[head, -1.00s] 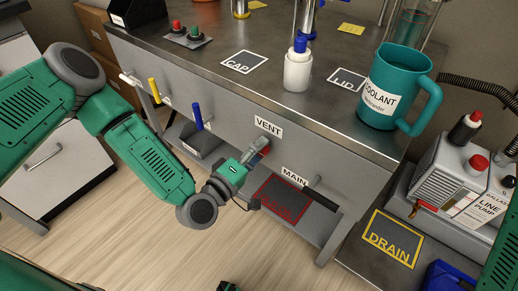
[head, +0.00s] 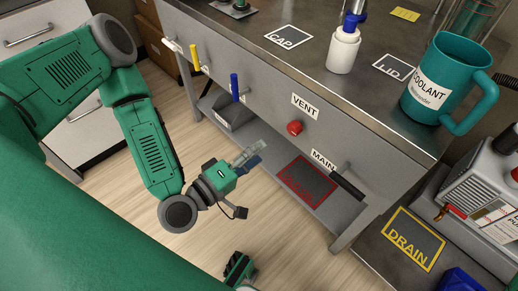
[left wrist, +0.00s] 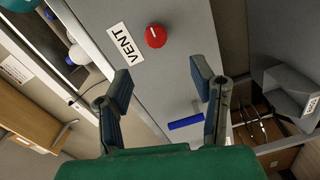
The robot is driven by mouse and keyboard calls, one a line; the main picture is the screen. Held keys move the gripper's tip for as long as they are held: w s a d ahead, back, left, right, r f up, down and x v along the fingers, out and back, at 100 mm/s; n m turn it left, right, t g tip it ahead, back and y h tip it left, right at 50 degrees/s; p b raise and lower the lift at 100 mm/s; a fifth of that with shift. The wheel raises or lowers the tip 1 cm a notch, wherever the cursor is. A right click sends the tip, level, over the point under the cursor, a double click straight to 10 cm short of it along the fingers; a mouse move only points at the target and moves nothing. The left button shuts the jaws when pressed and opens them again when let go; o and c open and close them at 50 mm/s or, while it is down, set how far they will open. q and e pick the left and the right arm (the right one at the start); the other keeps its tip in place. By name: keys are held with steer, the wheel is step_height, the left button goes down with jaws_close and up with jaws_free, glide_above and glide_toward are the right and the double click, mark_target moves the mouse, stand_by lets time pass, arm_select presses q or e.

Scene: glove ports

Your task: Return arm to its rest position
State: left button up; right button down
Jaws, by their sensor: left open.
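My left arm comes in from the left in the head view. Its left gripper (head: 250,156) is open and empty, in the air in front of the bench's front panel. The red knob (head: 295,128) under the VENT label (head: 304,106) is clear of the gripper, up and to its right. In the left wrist view the two fingers (left wrist: 160,85) stand wide apart with nothing between them. The red knob (left wrist: 155,36) shows beyond them, beside the VENT label (left wrist: 125,44).
The MAIN handle (head: 347,184) sticks out right of the gripper. Blue (head: 235,87) and yellow (head: 195,58) levers project from the panel. A COOLANT jug (head: 428,78) and white bottle (head: 343,50) stand on the bench. The floor (head: 270,225) below the gripper is mostly open.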

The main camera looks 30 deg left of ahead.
arm_select(q)
steer(key=s+d+f+m+g+p, duration=0.35)
steer(key=s+m+g+p, duration=0.4)
steer(key=g, duration=0.25)
steer(key=s+a+r+m+g+y+p, duration=0.2)
steer(key=s+a+m+g+y+p, duration=0.2)
steer(key=s+a, duration=0.5)
steer(key=a+g+y, duration=0.2)
steer(key=a, duration=0.2)
steer(key=shift+s+r+m, duration=0.25)
steer(key=shift+r+m, duration=0.05)
steer(key=shift+m, duration=0.05)
